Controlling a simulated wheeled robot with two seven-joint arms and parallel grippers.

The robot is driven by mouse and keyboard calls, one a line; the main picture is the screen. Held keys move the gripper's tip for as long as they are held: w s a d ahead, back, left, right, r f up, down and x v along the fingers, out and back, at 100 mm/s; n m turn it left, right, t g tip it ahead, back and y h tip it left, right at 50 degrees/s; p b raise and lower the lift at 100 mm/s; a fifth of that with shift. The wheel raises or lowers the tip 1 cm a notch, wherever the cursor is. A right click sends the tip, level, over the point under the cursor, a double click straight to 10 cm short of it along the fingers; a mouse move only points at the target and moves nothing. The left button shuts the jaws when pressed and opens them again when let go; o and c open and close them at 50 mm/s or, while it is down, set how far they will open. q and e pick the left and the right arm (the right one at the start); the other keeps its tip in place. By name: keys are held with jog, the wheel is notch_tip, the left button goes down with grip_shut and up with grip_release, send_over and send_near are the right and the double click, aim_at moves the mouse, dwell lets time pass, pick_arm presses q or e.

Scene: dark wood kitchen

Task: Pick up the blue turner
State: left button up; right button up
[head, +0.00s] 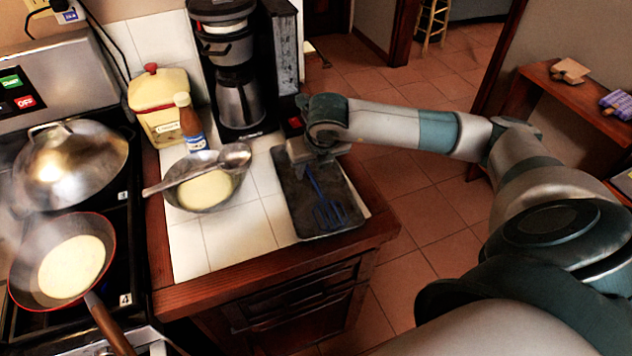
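The blue turner (328,212) lies on a dark rectangular tray (290,197) at the right end of the tiled counter. Its slotted head points toward the front of the counter and its handle runs back toward my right gripper. My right gripper (310,156) is at the back end of the tray, at or just above the far end of the handle. The wrist hides that handle end and most of the fingers, so I cannot tell whether they are open, shut or touching it. My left gripper is not in view.
Left of the tray are a bowl of batter (205,190) with a ladle across it, a sauce bottle (190,125), a yellow canister (160,105) and a coffee maker (235,75). A steaming pan (72,266) and a domed wok (70,165) are on the stove.

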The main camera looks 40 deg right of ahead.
jog(key=shift+w+f, duration=0.1)
jog(key=shift+f, duration=0.2)
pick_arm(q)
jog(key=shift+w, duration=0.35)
pick_arm(e)
grip_shut()
